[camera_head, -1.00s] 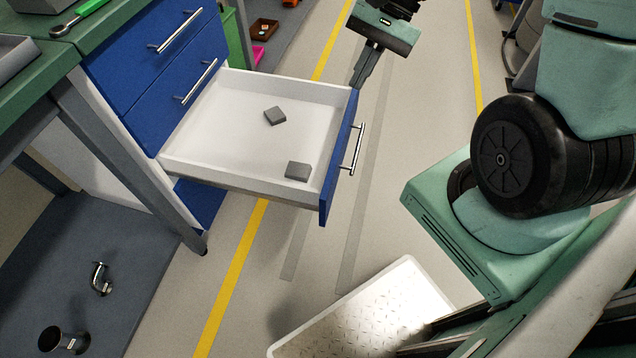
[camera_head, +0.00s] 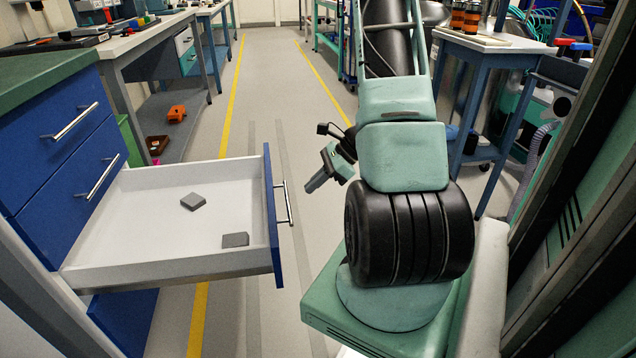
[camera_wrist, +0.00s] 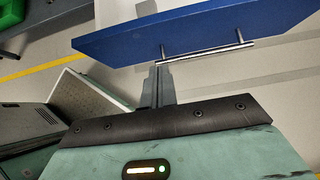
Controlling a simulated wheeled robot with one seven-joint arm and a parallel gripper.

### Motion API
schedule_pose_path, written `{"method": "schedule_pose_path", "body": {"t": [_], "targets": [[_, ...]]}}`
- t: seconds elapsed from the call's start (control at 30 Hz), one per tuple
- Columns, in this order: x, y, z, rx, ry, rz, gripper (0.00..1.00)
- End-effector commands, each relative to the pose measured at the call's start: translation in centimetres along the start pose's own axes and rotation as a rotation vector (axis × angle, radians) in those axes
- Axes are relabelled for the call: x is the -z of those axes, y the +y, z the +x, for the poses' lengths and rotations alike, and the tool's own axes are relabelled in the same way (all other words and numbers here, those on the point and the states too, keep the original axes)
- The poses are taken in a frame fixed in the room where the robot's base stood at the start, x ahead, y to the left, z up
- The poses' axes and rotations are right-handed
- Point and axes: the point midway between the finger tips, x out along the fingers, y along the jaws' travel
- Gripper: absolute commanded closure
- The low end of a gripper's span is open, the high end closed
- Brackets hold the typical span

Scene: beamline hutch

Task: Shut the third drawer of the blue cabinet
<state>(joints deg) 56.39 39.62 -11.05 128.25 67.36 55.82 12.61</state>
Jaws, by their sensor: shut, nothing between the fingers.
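The third drawer (camera_head: 130,229) of the blue cabinet (camera_head: 58,147) is pulled far out, with a white inside and a blue front. Two grey blocks lie in it, one near the middle (camera_head: 193,201) and one near the front corner (camera_head: 235,240). Its silver bar handle (camera_head: 285,203) faces right, and the handle also shows in the wrist view (camera_wrist: 210,50). My gripper (camera_head: 312,186) is shut and empty, to the right of the drawer front. In the wrist view its fingertips (camera_wrist: 159,68) appear close to one end of the handle; whether they touch it I cannot tell.
The two drawers above are shut. Workbenches (camera_head: 150,42) line the left side, with an orange object (camera_head: 177,113) on a low shelf. A blue cart (camera_head: 490,75) stands at the right. The floor (camera_head: 265,90) between is clear.

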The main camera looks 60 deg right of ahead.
Motion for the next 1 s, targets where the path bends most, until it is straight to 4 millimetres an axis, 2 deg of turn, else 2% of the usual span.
{"method": "schedule_pose_path", "body": {"t": [0.03,0.2,0.4,0.6,1.0], "targets": [[0.3,0.1,1.5,-0.004,0.0,-0.001,1.0],[0.3,0.1,4.9,-0.004,-0.001,-0.001,1.0],[-1.9,0.1,6.8,-0.001,0.0,-0.004,1.0],[-2.8,0.1,7.6,-0.001,0.0,-0.002,1.0],[-2.9,0.0,7.7,-0.001,0.0,-0.001,1.0]]}}
